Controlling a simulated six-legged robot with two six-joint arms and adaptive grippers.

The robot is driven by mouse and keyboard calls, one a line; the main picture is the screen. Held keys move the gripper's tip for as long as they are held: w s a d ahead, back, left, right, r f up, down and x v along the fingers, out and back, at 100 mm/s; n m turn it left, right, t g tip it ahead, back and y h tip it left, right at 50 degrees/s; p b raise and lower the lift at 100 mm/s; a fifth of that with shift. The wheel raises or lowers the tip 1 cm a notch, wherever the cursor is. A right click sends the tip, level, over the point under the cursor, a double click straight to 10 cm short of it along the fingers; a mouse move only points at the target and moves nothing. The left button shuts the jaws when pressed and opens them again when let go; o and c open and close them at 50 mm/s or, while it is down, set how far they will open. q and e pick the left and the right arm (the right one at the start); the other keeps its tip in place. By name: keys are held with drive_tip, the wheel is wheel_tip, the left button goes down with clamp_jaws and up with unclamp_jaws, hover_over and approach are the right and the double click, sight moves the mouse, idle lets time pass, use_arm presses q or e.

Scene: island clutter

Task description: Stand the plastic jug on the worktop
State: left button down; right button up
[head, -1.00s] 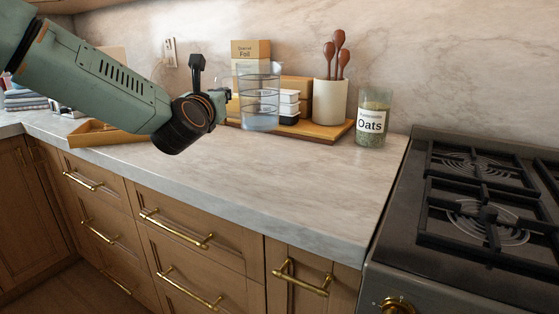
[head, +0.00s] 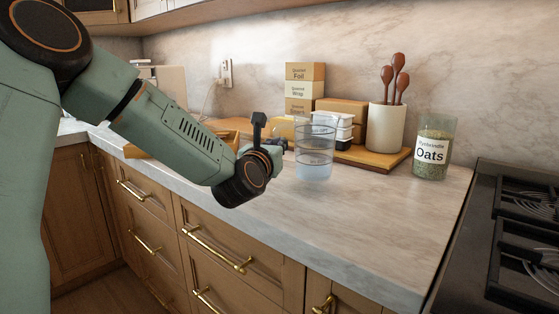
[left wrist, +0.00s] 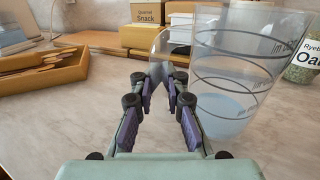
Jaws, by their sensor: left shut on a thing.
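The plastic jug (head: 315,158) is clear, with dark measuring rings and bluish liquid in its lower part. It is upright over the worktop (head: 370,215), in front of the wooden board. I cannot tell whether its base touches the surface. My left gripper (head: 284,147) is at the jug's left side. In the left wrist view the jug (left wrist: 238,75) fills the right, and the left gripper (left wrist: 165,80) is shut on its handle side. The grip itself is partly hidden by the fingers. My right gripper is in neither view.
Behind the jug, the wooden board (head: 385,158) holds a utensil crock (head: 386,127) and stacked containers (head: 342,128). An oats jar (head: 433,150) stands right, near the stove (head: 510,225). A wooden tray (left wrist: 45,72) lies left. The worktop right and front of the jug is clear.

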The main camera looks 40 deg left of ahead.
use_arm(q)
wheel_tip(320, 180, down, 2)
drive_tip(key=shift+s+d+f+b, duration=0.15)
drive_tip(key=shift+f+b, duration=0.1)
drive_tip(key=shift+b, duration=0.15)
drive_tip(key=shift+w+a+f, duration=0.3)
drive_tip(key=c, duration=1.9)
unclamp_jaws()
drive_tip(key=o, duration=0.3)
drive_tip(key=shift+s+d+r, duration=0.15)
drive_tip(key=shift+s+d, duration=0.05)
drive_tip(key=shift+o, duration=1.3)
drive_tip(key=shift+w+a, duration=0.15)
drive_tip(key=shift+s+d, duration=0.2)
drive_tip(key=shift+s, duration=0.15)
drive_tip(key=p+v, duration=0.2)
drive_tip(key=v, duration=0.6)
drive_tip(key=shift+s+d, duration=0.15)
drive_tip(key=shift+s, duration=0.2)
drive_tip(key=shift+p+v, duration=0.45)
drive_tip(key=shift+v, duration=0.85)
